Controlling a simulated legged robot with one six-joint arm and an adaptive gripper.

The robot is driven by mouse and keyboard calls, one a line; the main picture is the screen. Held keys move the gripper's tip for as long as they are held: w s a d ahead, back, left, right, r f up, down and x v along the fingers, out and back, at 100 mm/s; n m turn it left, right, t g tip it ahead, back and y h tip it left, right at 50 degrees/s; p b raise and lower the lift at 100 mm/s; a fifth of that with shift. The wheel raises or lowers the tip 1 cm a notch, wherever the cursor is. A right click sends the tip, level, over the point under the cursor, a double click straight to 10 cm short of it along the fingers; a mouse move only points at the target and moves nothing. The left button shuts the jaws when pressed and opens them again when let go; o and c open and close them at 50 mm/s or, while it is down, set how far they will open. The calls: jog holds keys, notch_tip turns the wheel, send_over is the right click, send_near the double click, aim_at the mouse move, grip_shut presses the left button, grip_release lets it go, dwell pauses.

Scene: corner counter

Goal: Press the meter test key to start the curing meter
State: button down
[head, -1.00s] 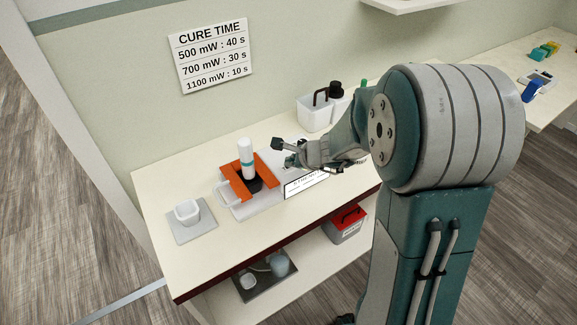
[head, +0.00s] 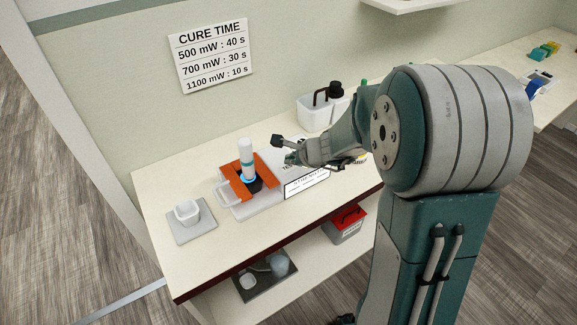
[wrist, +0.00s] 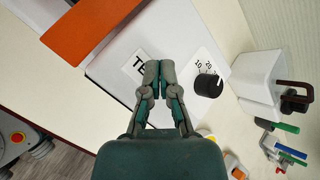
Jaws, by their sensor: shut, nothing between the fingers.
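The curing meter is a pale flat unit (head: 262,206) on the counter, with an orange bracket (head: 239,187) at its left. A white curing lamp (head: 246,155) stands upright in the bracket, with a blue glow at its lower end. My gripper (head: 291,158) is over the right part of the unit. In the wrist view my gripper (wrist: 160,73) is shut and empty, its tips over a label (wrist: 134,69) reading "TE". The test key itself is hidden by the fingers; I cannot tell whether they touch it. A black dial (wrist: 208,83) marked 10 and 20 sits right of them.
A small white cup (head: 187,212) stands on a grey pad at the counter's left. A cure-time sign (head: 212,56) hangs on the wall.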

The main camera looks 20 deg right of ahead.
aim_at(291, 167)
jog(key=shift+r, duration=0.2)
jog(key=shift+r, duration=2.5)
jog(key=s+a+r+n+g, duration=0.1)
jog(key=s+a+r+n, duration=0.1)
jog(key=s+r+n, duration=0.3)
jog(key=s+a+r+n+g, duration=0.1)
jog(key=s+a+r+n, duration=0.15)
jog(key=s+n, duration=0.45)
jog(key=s+d+n+h, duration=0.2)
jog(key=s+n, duration=0.2)
jog(key=s, duration=0.3)
jog(key=s+d+r+n+h, duration=0.1)
jog(key=s+d+n+h, duration=0.1)
jog(key=s+n, duration=0.3)
jog(key=s, duration=0.3)
jog(key=shift+r+h, duration=0.15)
jog(key=shift+h, duration=0.15)
